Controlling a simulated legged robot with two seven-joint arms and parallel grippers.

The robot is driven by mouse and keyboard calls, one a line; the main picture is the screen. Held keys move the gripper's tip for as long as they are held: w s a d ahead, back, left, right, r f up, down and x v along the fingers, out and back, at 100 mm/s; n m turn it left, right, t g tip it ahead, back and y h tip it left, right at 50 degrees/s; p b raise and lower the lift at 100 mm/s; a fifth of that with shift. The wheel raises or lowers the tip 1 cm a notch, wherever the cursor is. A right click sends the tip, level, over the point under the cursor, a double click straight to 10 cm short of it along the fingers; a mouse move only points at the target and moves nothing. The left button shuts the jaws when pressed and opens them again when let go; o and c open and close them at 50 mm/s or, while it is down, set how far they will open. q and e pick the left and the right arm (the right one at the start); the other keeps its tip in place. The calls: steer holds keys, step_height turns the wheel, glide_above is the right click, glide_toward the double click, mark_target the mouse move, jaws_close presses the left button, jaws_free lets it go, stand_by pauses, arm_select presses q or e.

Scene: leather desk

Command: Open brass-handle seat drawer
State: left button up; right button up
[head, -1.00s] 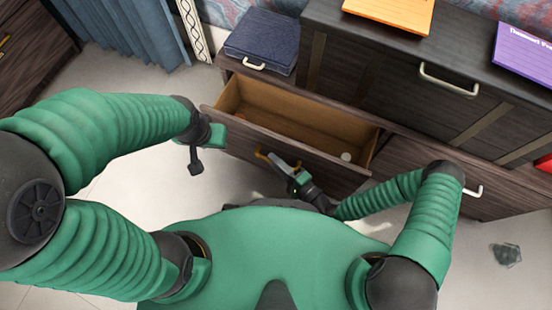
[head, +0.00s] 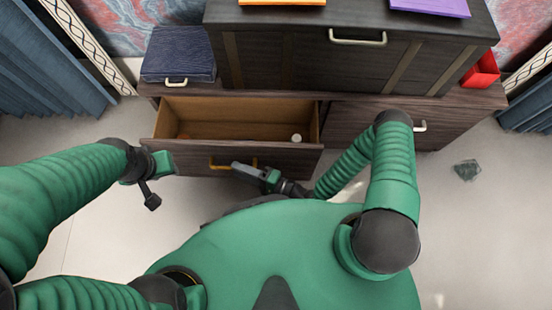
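The drawer (head: 290,160) with the brass handle (head: 219,163) is pulled out in the head view, and its light-brown inside shows. A small white round thing (head: 296,138) lies inside at the right, and a small orange-brown thing (head: 183,136) at the left. My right gripper (head: 238,166) is at the drawer front, by the right part of the brass handle. Whether its fingers are around or only beside the handle cannot be told. My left gripper (head: 150,194) hangs left of the drawer, apart from it; its finger opening is not clear.
A dark cabinet (head: 290,62) stands on the low wooden unit, with a blue box (head: 178,52) to its left and a red container (head: 482,72) to its right. Another drawer with a pale handle (head: 420,126) is at the right. A dark greenish object (head: 467,170) lies on the open floor.

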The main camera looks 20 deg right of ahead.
steer(key=p+v, duration=0.3)
steer(key=v, duration=1.1)
steer(key=shift+d, duration=0.15)
